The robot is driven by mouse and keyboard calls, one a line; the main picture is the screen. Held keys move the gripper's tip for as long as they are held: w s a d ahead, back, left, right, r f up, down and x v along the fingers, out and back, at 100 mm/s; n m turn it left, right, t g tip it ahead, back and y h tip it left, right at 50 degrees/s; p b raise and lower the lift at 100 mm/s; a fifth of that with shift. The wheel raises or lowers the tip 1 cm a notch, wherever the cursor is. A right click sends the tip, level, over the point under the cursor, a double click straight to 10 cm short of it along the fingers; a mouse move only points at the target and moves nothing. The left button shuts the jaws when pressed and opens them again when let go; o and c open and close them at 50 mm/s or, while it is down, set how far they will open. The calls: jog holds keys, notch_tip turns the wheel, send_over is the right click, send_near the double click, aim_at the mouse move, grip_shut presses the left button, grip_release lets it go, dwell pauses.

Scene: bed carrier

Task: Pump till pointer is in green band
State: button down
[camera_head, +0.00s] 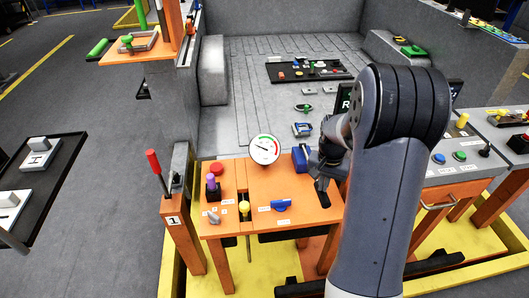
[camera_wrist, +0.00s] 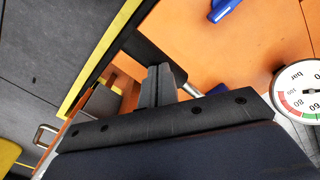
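The round white gauge (camera_head: 264,149) stands at the back edge of the orange bench (camera_head: 298,203). Its dial has red and green parts; the pointer is too small to read. In the wrist view the gauge (camera_wrist: 309,100) is cut off at the right edge, with "bar", a red arc and a green arc showing. My gripper (camera_head: 324,166) is low over the bench's right part, beside a black slotted piece (camera_head: 322,193). In the wrist view my gripper (camera_wrist: 158,84) has its grey fingers close together, next to a short silver rod (camera_wrist: 191,90). Whether they hold it is unclear.
A blue block (camera_head: 300,159) stands between gauge and gripper. Knobs and a red button (camera_head: 216,169) are at the left. A red-handled lever (camera_head: 155,165) stands further left. My arm hides the bench's right side.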

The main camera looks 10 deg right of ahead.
jog(key=shift+s+f+b, duration=0.1)
jog(key=shift+f+b, duration=0.3)
jog(key=shift+f, duration=0.45)
notch_tip(320, 180, up, 13)
jog(key=w+p, duration=0.2)
jog(key=p, duration=0.8)
jog(key=shift+w, duration=0.15)
dwell(1.7)
dwell(0.6)
